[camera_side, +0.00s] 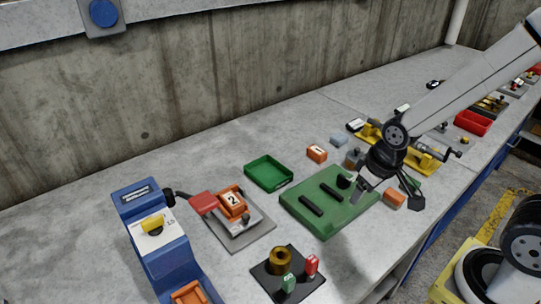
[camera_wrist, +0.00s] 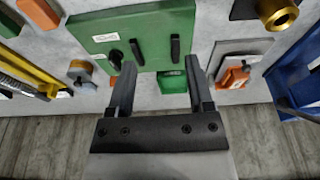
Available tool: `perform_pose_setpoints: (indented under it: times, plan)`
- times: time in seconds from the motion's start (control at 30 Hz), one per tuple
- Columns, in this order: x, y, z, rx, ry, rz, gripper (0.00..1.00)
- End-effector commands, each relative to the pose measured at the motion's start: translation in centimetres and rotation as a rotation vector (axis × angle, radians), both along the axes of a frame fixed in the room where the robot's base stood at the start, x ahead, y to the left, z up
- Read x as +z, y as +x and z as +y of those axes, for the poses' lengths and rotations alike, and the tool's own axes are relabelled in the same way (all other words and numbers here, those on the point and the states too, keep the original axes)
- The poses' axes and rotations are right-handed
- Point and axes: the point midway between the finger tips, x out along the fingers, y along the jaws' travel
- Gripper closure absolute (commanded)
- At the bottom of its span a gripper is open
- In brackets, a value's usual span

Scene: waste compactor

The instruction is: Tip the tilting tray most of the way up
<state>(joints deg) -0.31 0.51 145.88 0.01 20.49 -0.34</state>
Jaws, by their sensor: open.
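No part is marked as the tilting tray, and I cannot tell for sure which one it is. A flat green board (camera_side: 312,222) with two dark bars and a black knob lies level on the bench; it is at the top of the wrist view (camera_wrist: 205,20). A shallow green tray (camera_side: 268,174) lies flat behind it and is partly visible in the wrist view (camera_wrist: 172,82). My gripper (camera_side: 386,192) is open and empty above the board's right edge, apart from the bench. Its spread fingers show in the wrist view (camera_wrist: 160,66).
A blue machine (camera_side: 156,238) stands at the front left. An orange block marked 2 (camera_side: 232,203) sits on a grey plate, left of the board. A dark plate with a brass ring (camera_side: 280,261) is in front. Yellow fixtures (camera_side: 421,160) crowd the right.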

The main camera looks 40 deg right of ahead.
Motion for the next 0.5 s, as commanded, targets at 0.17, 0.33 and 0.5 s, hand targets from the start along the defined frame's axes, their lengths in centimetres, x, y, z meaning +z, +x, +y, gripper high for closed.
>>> perform_pose_setpoints:
  times: [0.17,0.33,0.5]
  plan:
    - [0.2,2.0,0.9,0.058,-0.007,0.017,0.33]
    - [0.4,5.2,2.9,0.164,-0.019,0.047,0.33]
    - [0.3,8.9,5.7,0.295,-0.035,0.086,0.33]
